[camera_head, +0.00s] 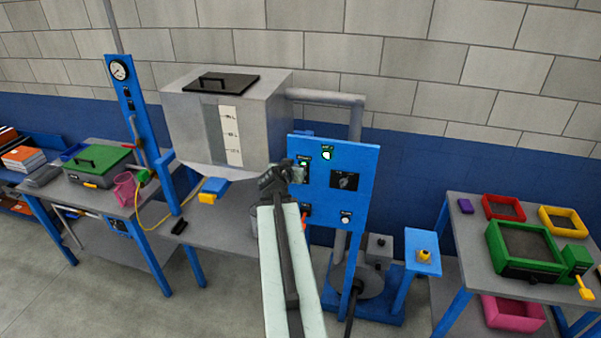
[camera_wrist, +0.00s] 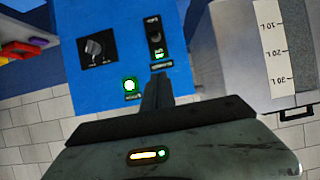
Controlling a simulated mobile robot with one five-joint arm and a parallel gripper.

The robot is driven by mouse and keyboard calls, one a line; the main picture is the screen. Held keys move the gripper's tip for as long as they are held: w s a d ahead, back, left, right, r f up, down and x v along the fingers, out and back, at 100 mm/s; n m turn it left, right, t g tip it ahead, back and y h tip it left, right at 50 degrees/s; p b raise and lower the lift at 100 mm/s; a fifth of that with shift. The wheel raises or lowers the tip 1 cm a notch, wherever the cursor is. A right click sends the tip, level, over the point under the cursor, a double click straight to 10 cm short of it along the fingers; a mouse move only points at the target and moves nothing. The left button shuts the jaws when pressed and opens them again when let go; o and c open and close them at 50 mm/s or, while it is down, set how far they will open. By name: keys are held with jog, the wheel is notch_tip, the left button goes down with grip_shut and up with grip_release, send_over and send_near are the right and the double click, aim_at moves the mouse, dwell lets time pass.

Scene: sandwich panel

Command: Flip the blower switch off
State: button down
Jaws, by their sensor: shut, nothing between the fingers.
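The blue control panel (camera_head: 328,200) stands upright in front of the tank. A black switch (camera_head: 304,162) with a lit green part is near its upper left, partly covered by my gripper (camera_head: 294,173). In the wrist view, which is upside down, the switch (camera_wrist: 155,34) shows its green light, and my gripper (camera_wrist: 157,82) is shut and empty with its dark fingertips close beside its label plate. Contact cannot be told. The switch's lettering is too small to read.
A grey tank (camera_head: 190,120) with a level scale is behind, left of the panel. A table with coloured trays (camera_head: 565,221) stands right.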

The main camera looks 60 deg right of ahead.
jog(key=w+d+f+b, duration=0.2)
jog(key=d+f+b, duration=0.5)
jog(key=f+b, duration=0.1)
jog(key=shift+w+d+f, duration=0.2)
jog(key=shift+w+d, duration=0.05)
jog(key=shift+d, duration=0.1)
